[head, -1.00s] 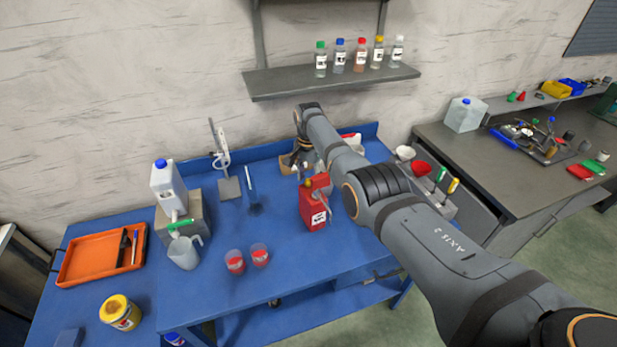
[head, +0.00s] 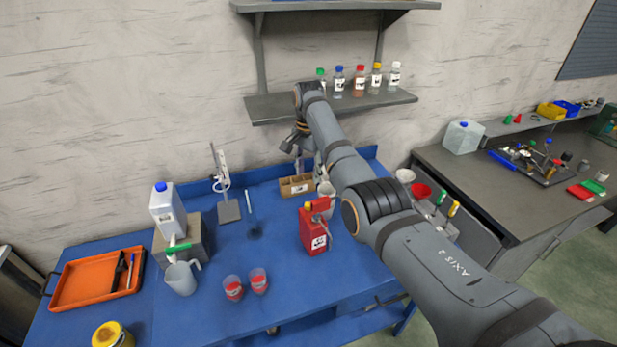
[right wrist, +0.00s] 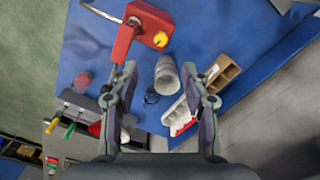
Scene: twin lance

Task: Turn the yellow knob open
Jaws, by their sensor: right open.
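The yellow knob (head: 308,206) sits on top of a red can-like body (head: 313,232) with a white label, standing on the blue table. In the right wrist view the yellow knob (right wrist: 160,39) shows as a round cap on the red body (right wrist: 126,41), beyond my fingertips. My right gripper (head: 297,144) is raised over the back of the table, behind the red body and apart from it. Its two fingers (right wrist: 160,67) are spread, with nothing held between them. My left gripper is in neither view.
A whitish cup (right wrist: 166,76) and a wooden divided box (head: 297,185) stand behind the red body. A shelf (head: 330,104) with several bottles hangs above my right gripper. Two small red-filled cups and a pitcher (head: 181,279) stand to the left.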

